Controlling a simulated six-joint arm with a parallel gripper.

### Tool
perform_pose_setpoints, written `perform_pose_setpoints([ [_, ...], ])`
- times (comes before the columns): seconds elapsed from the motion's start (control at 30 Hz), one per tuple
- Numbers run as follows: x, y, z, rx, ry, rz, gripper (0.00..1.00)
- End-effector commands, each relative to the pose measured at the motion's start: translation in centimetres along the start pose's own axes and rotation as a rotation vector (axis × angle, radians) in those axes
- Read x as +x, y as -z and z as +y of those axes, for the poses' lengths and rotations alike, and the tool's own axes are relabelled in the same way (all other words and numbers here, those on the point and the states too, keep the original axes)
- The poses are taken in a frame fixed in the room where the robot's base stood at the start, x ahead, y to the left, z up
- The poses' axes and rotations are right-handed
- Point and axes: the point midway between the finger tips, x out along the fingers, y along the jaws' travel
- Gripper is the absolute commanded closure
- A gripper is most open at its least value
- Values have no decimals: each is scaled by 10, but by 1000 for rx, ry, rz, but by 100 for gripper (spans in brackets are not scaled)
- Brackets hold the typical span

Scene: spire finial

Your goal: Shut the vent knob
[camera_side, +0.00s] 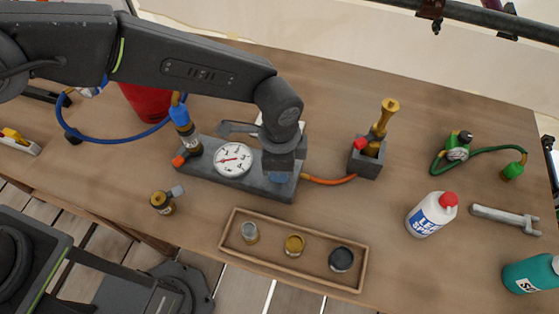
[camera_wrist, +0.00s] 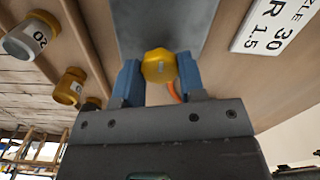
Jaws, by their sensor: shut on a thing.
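The vent knob (camera_wrist: 159,66) is a yellow, many-sided knob at the end of the grey manifold block (camera_wrist: 165,22) in the wrist view. My gripper (camera_wrist: 160,78) has its blue fingers on both sides of the knob and is shut on it. In the side view my gripper (camera_side: 277,178) points down at the right end of the grey block (camera_side: 235,181), where the arm hides the knob. A white round gauge (camera_side: 233,159) sits on the block, left of my gripper.
A wooden tray (camera_side: 225,241) with three small caps lies in front of the block. An orange hose (camera_side: 331,181) runs right to a grey holder (camera_side: 366,163) with a brass torch (camera_side: 385,116). A white spray bottle (camera_side: 427,214) stands farther right.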

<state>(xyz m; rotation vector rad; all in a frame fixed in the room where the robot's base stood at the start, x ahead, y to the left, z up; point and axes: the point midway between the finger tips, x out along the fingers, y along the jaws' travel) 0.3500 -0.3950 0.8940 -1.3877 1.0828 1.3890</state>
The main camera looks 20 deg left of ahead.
Motion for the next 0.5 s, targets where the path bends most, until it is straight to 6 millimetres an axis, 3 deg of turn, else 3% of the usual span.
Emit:
perform_pose_setpoints([
  [0.07,-1,0,0,3,2,1,87],
  [0.1,-1,0,0,3,2,1,60],
  [0.33,0,0,0,1,1,1,38],
  [0.5,0,0,0,0,1,0,37],
])
